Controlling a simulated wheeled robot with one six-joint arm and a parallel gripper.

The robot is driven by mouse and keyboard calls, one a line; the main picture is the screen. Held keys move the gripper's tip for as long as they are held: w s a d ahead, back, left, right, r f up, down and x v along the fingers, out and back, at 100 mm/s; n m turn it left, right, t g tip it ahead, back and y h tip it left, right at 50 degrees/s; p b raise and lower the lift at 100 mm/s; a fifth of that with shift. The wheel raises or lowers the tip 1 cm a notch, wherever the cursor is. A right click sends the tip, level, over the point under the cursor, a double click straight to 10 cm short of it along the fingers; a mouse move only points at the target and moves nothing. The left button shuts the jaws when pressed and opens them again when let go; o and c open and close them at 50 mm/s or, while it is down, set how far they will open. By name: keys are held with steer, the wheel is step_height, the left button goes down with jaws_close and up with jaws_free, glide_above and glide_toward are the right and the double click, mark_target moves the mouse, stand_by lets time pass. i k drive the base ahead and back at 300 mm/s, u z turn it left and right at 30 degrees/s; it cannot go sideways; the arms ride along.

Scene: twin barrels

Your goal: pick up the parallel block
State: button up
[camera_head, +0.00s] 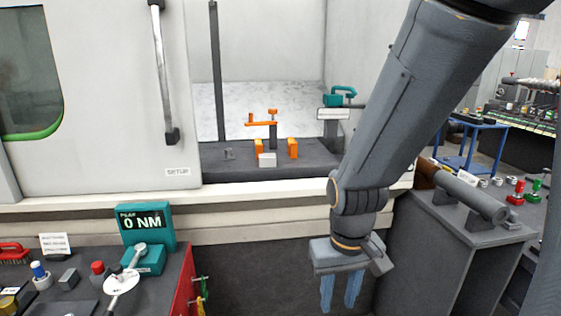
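No label marks which piece is the parallel block. A small dark grey rectangular block (69,279) lies on the left bench, beside a blue-topped piece. A lighter grey block (268,160) sits between two orange jaws (292,149) on the dark bed inside the machine. My gripper (340,303) hangs pointing down in front of the machine, right of centre. Its two blue fingers are apart with nothing visible between them. It is far to the right of the left bench, and lower than and to the right of the orange jaws.
The left bench (85,300) also holds a teal torque display (147,228) reading 0 NM, a red brush (14,252) and a white round tag (122,283). A grey bench with a cylinder (470,195) stands right. The machine's sill (100,209) runs across behind my gripper.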

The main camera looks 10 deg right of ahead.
mark_target(265, 160)
steer(key=z, duration=0.5)
steer(key=i, duration=1.05)
steer(key=u, duration=0.35)
